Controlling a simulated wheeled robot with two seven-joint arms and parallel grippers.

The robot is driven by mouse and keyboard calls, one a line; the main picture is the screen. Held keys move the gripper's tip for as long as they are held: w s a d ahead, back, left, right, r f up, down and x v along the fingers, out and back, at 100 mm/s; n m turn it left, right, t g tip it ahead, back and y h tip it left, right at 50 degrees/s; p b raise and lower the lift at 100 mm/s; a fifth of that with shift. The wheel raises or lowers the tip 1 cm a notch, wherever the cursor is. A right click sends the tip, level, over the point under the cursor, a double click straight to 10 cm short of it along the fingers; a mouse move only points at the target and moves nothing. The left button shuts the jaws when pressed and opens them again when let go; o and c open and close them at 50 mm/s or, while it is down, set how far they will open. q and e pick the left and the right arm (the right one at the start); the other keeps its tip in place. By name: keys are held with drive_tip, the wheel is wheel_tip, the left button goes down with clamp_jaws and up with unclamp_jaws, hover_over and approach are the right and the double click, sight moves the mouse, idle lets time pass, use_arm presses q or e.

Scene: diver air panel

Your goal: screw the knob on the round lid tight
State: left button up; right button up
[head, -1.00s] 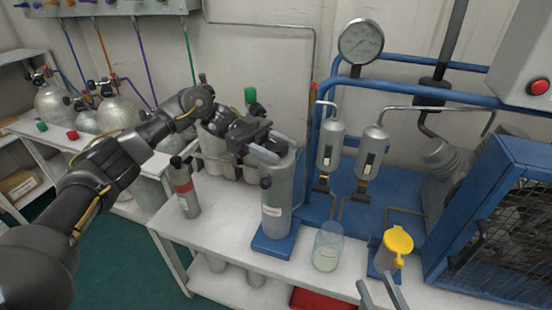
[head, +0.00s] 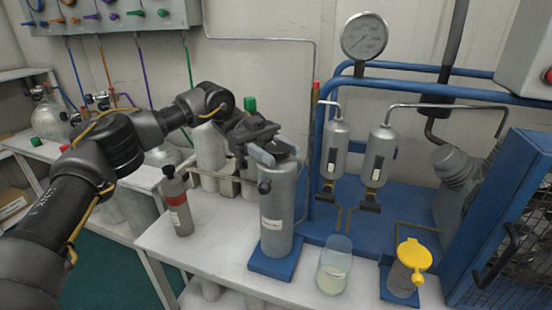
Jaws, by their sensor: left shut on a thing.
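A grey canister (head: 275,215) stands upright on a blue base plate (head: 272,262) on the white bench. Its round top is mostly covered by my left gripper (head: 273,151). The gripper reaches in from the left, with its pale fingers at the lid on top. It is shut on the knob of the lid, which the fingers hide. A small black knob (head: 264,186) sticks out of the canister's side below. I cannot tell how tight the lid's knob is. My right gripper is not in view.
A red-banded grey bottle (head: 177,203) stands left of the canister. A clear beaker (head: 334,266) and a yellow-topped container (head: 412,259) stand to the right. Blue pipework, two grey filter housings and a gauge (head: 364,36) are behind. The bench front (head: 207,246) is bare.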

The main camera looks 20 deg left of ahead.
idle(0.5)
use_arm(q)
drive_tip(key=o, duration=1)
drive_tip(key=shift+r, duration=0.1)
